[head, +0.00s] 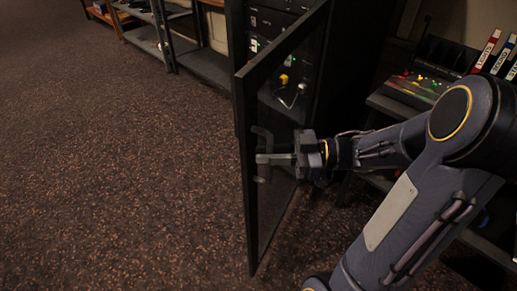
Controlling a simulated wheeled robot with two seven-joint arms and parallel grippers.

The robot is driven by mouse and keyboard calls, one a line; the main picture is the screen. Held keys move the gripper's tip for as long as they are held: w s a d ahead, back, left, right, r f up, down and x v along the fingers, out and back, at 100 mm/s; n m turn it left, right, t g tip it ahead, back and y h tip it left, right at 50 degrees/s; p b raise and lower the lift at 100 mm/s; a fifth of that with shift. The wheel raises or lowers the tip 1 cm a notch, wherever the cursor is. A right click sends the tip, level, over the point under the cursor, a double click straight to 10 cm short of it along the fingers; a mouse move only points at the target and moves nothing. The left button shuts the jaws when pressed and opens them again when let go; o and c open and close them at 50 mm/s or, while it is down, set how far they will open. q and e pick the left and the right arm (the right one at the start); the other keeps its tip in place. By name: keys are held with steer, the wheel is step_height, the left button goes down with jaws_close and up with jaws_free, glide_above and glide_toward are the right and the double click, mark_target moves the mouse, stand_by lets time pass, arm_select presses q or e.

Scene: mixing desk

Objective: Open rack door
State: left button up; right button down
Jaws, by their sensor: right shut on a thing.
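The rack door (250,190) is a dark-framed glass panel in the middle of the head view. It stands swung out from the black rack (345,75), well ajar. A grey bar handle (262,139) is on the door near its free edge. My right gripper (276,159) is at the handle, its jaws shut on it. The fingers hide part of the handle. My left gripper is not in view.
Rack equipment (270,25) with small lights and a yellow item (284,79) shows inside and through the glass. A mixing desk (418,85) with lit buttons and several binders (486,48) stand at the right. Low shelves (205,62) stand at the back left. The carpet (110,180) at left is clear.

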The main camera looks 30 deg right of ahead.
steer(key=shift+s+d+f, duration=0.1)
steer(key=shift+s+d, duration=0.1)
steer(key=shift+s, duration=0.15)
steer(key=c, duration=1.8)
jaws_free()
steer(key=shift+c, duration=0.2)
steer(key=shift+d, duration=0.1)
steer(key=v, duration=0.7)
steer(key=shift+s+d, duration=0.15)
steer(key=shift+d, duration=0.1)
